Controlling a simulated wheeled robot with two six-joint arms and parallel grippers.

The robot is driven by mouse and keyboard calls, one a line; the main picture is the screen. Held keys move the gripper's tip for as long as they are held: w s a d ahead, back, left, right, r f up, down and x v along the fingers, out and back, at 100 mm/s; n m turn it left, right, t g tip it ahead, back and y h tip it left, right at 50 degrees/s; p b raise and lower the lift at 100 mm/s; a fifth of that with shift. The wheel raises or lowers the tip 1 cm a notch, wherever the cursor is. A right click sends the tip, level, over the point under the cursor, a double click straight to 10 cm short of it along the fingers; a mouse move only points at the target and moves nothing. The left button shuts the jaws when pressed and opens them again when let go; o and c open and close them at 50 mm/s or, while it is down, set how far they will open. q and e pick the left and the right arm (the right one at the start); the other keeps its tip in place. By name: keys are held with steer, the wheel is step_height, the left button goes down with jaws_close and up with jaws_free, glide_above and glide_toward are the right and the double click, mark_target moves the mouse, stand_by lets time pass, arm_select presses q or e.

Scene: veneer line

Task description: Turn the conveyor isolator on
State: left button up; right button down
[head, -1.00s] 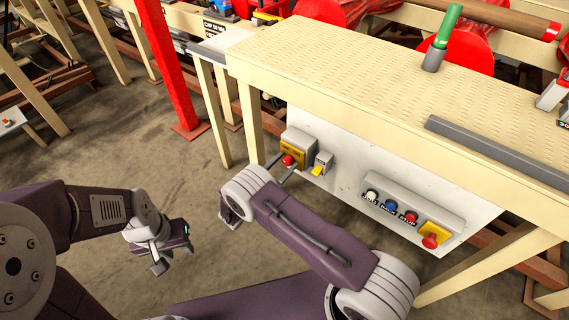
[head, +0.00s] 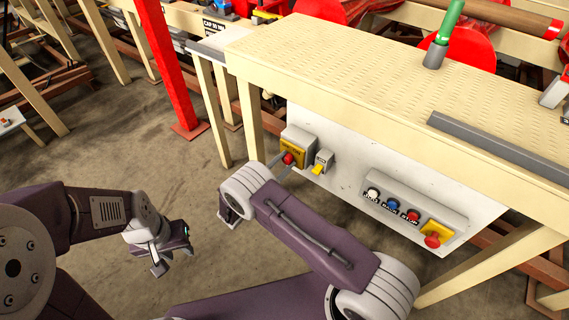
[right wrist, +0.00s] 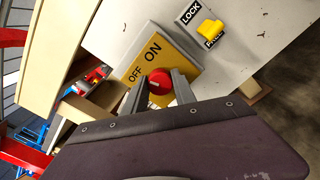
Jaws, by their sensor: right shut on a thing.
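The conveyor isolator is a yellow plate (head: 293,145) with a red knob (head: 288,159) on a grey box at the left of the white panel. In the right wrist view the plate (right wrist: 160,52) reads OFF and ON, and the red knob (right wrist: 159,82) has a small pale mark on its left side. My right gripper (right wrist: 160,88) is shut on the red knob, one finger on each side; the fingers also reach it in the head view (head: 281,165). My left gripper (head: 176,256) looks open and empty, over the floor at lower left.
A yellow lock switch (head: 318,169) sits just right of the isolator. White, blue and red buttons (head: 391,205) and a red emergency knob on yellow (head: 432,240) are further right. The tabletop (head: 350,85) overhangs the panel. A red post (head: 165,70) stands at left.

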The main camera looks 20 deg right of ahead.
steer(key=m+b, duration=0.1)
steer(key=m, duration=0.2)
steer(key=m+b, duration=0.1)
steer(key=m, duration=0.2)
steer(key=shift+f+m, duration=0.2)
steer(key=shift+m, duration=0.1)
steer(key=m+b, duration=0.2)
steer(key=m, duration=0.2)
steer(key=shift+b, duration=0.4)
steer(key=shift+m+b, duration=0.65)
steer(key=shift+m, duration=0.35)
steer(key=c, duration=1)
jaws_free()
steer(key=shift+r, duration=0.1)
steer(key=shift+s, duration=0.1)
